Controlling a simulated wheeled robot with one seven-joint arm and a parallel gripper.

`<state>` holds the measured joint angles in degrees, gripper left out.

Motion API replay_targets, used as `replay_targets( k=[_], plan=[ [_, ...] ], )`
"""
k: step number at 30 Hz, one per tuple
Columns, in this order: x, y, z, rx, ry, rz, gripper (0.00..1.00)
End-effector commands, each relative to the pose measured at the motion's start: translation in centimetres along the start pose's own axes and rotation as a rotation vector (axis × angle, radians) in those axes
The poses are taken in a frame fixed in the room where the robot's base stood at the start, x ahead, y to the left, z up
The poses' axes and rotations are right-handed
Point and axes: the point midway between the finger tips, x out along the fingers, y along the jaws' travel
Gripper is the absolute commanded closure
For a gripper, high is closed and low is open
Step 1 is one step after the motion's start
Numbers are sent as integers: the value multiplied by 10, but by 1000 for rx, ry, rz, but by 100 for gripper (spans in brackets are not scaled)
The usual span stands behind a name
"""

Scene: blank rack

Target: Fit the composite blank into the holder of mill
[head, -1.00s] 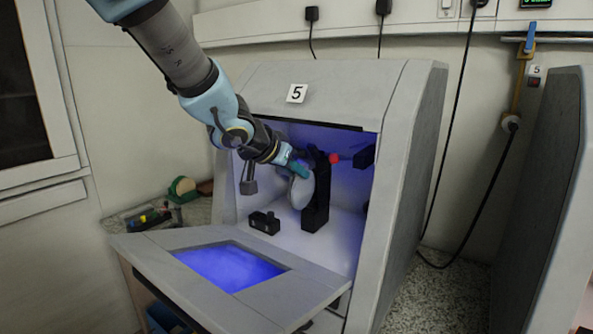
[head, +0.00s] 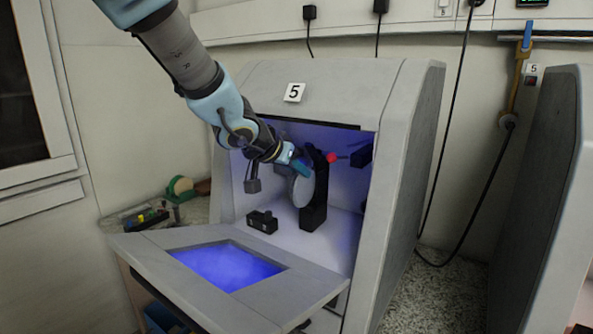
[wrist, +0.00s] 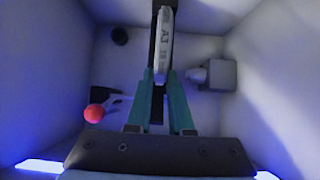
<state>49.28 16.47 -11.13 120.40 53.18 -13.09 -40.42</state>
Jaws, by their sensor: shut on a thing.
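The composite blank (head: 301,186) is a pale disc standing on edge inside the open mill (head: 412,150) marked 5. My gripper (head: 299,166) reaches in from the upper left and is shut on the blank. In the wrist view the blank (wrist: 164,52) shows edge-on with lettering "A3", between the tips of my teal fingers (wrist: 161,88). The black upright holder (head: 318,195) stands directly beside the disc on its right. A red ball-ended lever (head: 333,158) sticks out near its top; the ball also shows in the wrist view (wrist: 94,113). I cannot tell whether the disc is seated in the holder.
A small black block (head: 262,221) stands on the mill floor, left of the holder. The mill's lowered door (head: 190,285) with its blue-lit window lies in front. The spindle unit (wrist: 215,74) is close to the blank's right in the wrist view. Side walls are near.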

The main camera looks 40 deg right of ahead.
Motion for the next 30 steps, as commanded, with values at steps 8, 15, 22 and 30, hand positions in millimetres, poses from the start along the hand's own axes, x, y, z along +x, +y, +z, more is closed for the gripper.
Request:
replay_targets(
  k=[8,15,22,30],
  plan=[
    [6,0,-3,0,1,0,100],
    [12,0,-5,0,1,0,100],
    [17,0,-7,1,1,0,100],
    [23,0,-9,0,1,1,100]
  ],
)
